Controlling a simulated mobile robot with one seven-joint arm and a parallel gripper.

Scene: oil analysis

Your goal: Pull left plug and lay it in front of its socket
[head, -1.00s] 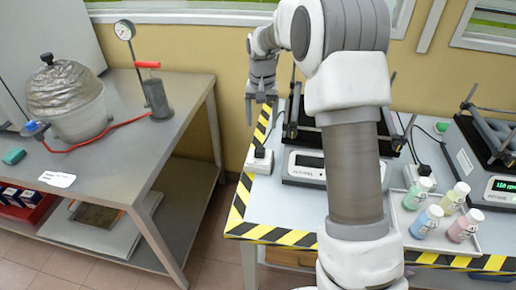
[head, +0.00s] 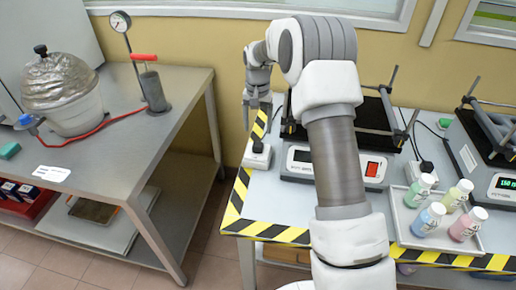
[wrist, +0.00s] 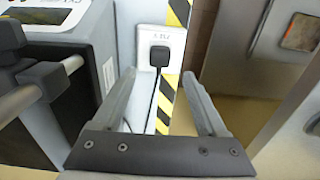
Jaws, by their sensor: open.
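The left plug (head: 258,147) is black and sits in a white socket (head: 249,158) at the left corner of the lab table. In the wrist view the plug (wrist: 159,56) is seated in the socket (wrist: 147,37), with its black cable running down between my fingers. My gripper (head: 256,116) is open and empty, above and behind the plug in the head view. In the wrist view my fingertips (wrist: 159,75) stand apart on either side of the line to the plug, not touching it.
A shaker (head: 298,170) stands right of the socket, close to my gripper. A second black plug (head: 426,168) is farther right. A tray (head: 408,229) holds several bottles. Striped tape (head: 275,233) edges the table. A grey bench (head: 115,175) stands left across a gap.

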